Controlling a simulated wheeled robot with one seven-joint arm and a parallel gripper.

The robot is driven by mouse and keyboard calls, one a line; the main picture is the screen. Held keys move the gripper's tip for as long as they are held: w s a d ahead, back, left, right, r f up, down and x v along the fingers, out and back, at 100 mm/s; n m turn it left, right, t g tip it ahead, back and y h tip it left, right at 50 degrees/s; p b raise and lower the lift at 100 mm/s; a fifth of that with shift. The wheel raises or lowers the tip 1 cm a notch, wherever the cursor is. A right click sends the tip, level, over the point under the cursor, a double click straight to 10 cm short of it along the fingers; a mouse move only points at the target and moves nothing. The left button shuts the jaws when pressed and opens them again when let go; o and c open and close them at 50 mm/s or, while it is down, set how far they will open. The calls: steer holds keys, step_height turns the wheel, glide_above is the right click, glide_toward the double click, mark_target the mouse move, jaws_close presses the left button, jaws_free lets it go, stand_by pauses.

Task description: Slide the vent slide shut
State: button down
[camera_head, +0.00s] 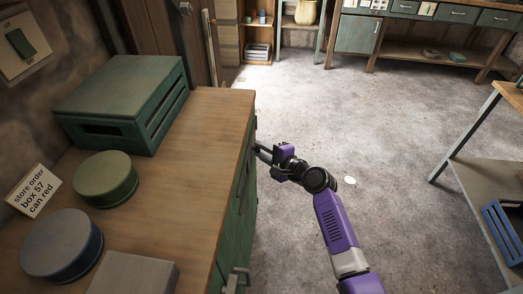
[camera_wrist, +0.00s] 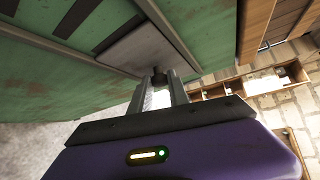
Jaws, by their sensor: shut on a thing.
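The vent slide (camera_wrist: 140,48) is a grey plate on the green cabinet front in the wrist view. A small dark knob (camera_wrist: 160,77) stands out near its lower edge. Dark vent slots (camera_wrist: 76,16) show uncovered in the green panel to the left of the plate. My gripper (camera_wrist: 160,88) is shut on the knob, with one finger at each side of it. In the head view my gripper (camera_head: 260,150) reaches the cabinet's right-hand face, just below the worktop edge. The slide and the slots are hidden there.
The wooden worktop (camera_head: 200,165) carries a green slatted box (camera_head: 120,100), a green round tin (camera_head: 105,178), a blue round tin (camera_head: 62,245) and a note card (camera_head: 33,192). A cabinet handle (camera_head: 236,278) juts out nearer me.

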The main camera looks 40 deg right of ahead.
stand_by(0.4)
steer(key=s+a+p, duration=0.1)
steer(key=s+a, duration=0.1)
steer(key=a, duration=0.1)
steer(key=s+a+p, duration=0.2)
steer(key=s+a, duration=0.1)
steer(key=a, duration=0.1)
steer(key=s+a+p, duration=0.1)
steer(key=s+a, duration=0.2)
steer(key=shift+s+a+p, duration=0.2)
steer(key=shift+a+p, duration=0.15)
steer(key=shift+a, duration=0.05)
steer(key=shift+f, duration=0.1)
steer(key=c, duration=1.2)
jaws_free()
steer(key=shift+a, duration=0.1)
steer(key=shift+c, duration=0.2)
steer(key=shift+s, duration=0.1)
steer(key=v, duration=0.7)
steer(key=shift+s, duration=0.35)
